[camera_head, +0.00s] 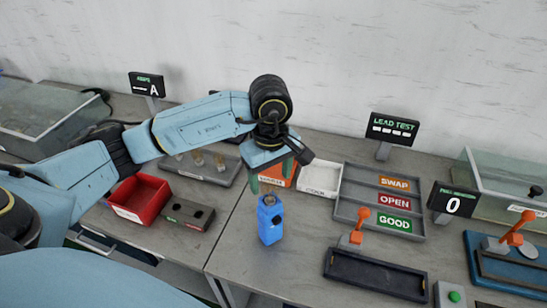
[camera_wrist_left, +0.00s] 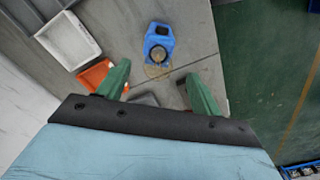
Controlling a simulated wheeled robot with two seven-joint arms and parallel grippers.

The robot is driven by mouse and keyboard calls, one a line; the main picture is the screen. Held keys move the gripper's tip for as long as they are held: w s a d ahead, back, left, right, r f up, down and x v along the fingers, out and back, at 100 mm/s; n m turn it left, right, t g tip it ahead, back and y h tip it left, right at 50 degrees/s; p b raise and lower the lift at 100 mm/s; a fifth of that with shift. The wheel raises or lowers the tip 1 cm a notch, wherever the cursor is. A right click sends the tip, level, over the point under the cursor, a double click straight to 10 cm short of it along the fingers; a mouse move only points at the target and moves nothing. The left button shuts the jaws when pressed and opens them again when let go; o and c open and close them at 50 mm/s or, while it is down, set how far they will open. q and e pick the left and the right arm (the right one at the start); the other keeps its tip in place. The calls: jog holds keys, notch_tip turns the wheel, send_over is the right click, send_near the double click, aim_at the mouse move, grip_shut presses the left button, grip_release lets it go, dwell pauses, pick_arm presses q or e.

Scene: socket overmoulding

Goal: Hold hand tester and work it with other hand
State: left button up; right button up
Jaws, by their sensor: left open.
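The blue hand tester (camera_head: 270,226) stands upright on the grey bench, with a round metallic part at its top. It also shows in the left wrist view (camera_wrist_left: 158,34), just beyond the fingertips. My left gripper (camera_head: 272,177) points down above and slightly behind the tester. Its green fingers are spread apart with nothing between them, as the left wrist view (camera_wrist_left: 160,80) also shows. The gripper does not touch the tester as far as I can see. My right gripper is in neither view.
An orange bin (camera_head: 277,174) and a white bin (camera_head: 320,178) stand behind the tester. A red bin (camera_head: 141,194) and a dark two-hole block (camera_head: 188,214) are left. A sorting tray (camera_head: 346,209) and a dark fixture (camera_head: 376,276) are right. Bench around the tester is clear.

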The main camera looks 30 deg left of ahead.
aim_at(271, 198)
pick_arm(q)
notch_tip(271, 198, down, 7)
jog(key=shift+f+p, duration=0.15)
jog(key=shift+p, duration=0.15)
jog(key=shift+f, duration=0.55)
jog(key=c, duration=1.1)
jog(key=o, duration=0.5)
jog(key=c, duration=0.4)
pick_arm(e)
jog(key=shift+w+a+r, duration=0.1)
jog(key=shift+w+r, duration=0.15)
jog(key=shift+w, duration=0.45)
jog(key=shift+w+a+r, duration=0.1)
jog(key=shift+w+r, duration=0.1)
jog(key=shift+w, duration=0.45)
pick_arm(q)
jog(key=shift+c, duration=0.2)
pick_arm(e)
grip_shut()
